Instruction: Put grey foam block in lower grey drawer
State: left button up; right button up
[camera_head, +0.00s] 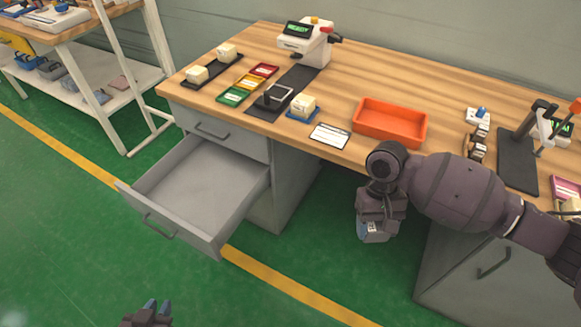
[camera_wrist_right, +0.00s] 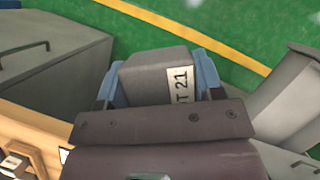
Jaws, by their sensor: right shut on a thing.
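The grey foam block (camera_wrist_right: 153,77) with a white label reading "T 21" is held between the blue fingertips of my right gripper (camera_wrist_right: 160,85) in the right wrist view. In the head view my right gripper (camera_head: 374,232) hangs in front of the desk's front edge, to the right of the open drawer, and the block is mostly hidden there. The lower grey drawer (camera_head: 203,178) is pulled out and looks empty. My left gripper (camera_head: 150,310) shows only its fingertips at the bottom edge, apart from the drawer.
The wooden desk (camera_head: 345,95) carries an orange tray (camera_head: 390,122), a white device (camera_head: 306,42), small coloured trays and several pale blocks. An upper drawer (camera_head: 222,133) is closed above the open one. A right cabinet (camera_head: 480,265) stands under the desk. Green floor lies clear in front.

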aim_at(197, 191)
jog(key=i+j, duration=0.15)
jog(key=j, duration=0.3)
jog(key=i+j, duration=0.15)
jog(key=j, duration=0.35)
jog(key=i+j+z, duration=0.1)
jog(key=j, duration=0.35)
jog(key=i+j, duration=0.15)
jog(key=j, duration=0.3)
jog(key=i+j, duration=0.1)
jog(key=j, duration=0.4)
jog(key=i+j, duration=0.15)
jog(key=j, duration=0.3)
jog(key=i+j+z, duration=0.1)
jog(key=j, duration=0.4)
